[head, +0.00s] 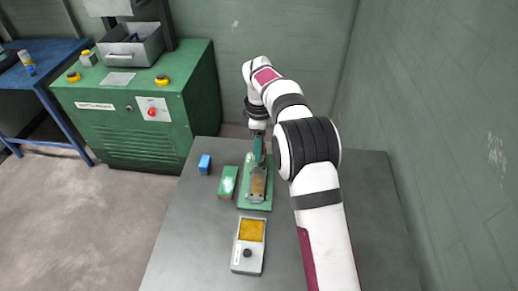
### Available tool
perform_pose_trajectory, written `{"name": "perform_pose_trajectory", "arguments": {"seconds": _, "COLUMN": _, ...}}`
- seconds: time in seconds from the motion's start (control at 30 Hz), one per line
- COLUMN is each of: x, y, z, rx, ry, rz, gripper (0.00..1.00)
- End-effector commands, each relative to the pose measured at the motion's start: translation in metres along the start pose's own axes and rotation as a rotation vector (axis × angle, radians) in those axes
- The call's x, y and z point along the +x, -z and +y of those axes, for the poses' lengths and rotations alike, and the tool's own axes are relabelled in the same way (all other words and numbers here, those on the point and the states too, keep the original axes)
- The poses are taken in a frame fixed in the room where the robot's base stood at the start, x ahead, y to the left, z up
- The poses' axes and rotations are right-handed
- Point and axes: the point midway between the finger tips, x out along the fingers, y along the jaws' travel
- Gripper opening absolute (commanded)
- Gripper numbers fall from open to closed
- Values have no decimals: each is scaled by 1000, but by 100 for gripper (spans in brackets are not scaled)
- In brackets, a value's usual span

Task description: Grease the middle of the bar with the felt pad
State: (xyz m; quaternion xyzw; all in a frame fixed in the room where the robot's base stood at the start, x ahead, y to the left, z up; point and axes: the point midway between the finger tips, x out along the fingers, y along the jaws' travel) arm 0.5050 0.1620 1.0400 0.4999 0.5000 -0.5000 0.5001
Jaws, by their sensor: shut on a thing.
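A green base plate (245,190) lies on the grey table with a brownish metal-ended part (258,186) on it. The bar cannot be made out clearly at this size. My gripper (259,143) points down over the far end of this base. It is shut on a dark teal-green piece (258,152), partly hidden by my gripper and arm. I cannot tell for sure whether this is the felt pad, or whether it touches the part below. A small blue block (204,164) and a green block with a whitish top (228,182) stand to the left.
A pale box with an amber top panel (251,231) and a dark knob lies nearer on the grey table (190,235). A green cabinet (140,125) with a grey bin (130,46) and a blue bench (45,65) stand at left. The table's left front is clear.

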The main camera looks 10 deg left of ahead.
Motion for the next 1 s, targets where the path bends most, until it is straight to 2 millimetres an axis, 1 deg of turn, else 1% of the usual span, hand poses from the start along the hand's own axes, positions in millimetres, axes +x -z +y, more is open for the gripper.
{"name": "perform_pose_trajectory", "arguments": {"seconds": 0.57, "x": 2, "y": -1, "z": 1, "rx": 0, "ry": 0, "rz": 0, "gripper": 9}}
{"name": "perform_pose_trajectory", "arguments": {"seconds": 0.77, "x": 12, "y": -1, "z": 1, "rx": -1, "ry": 1, "rz": -1, "gripper": 9}}
{"name": "perform_pose_trajectory", "arguments": {"seconds": 1.0, "x": 34, "y": -1, "z": 0, "rx": 0, "ry": 2, "rz": 0, "gripper": 9}}
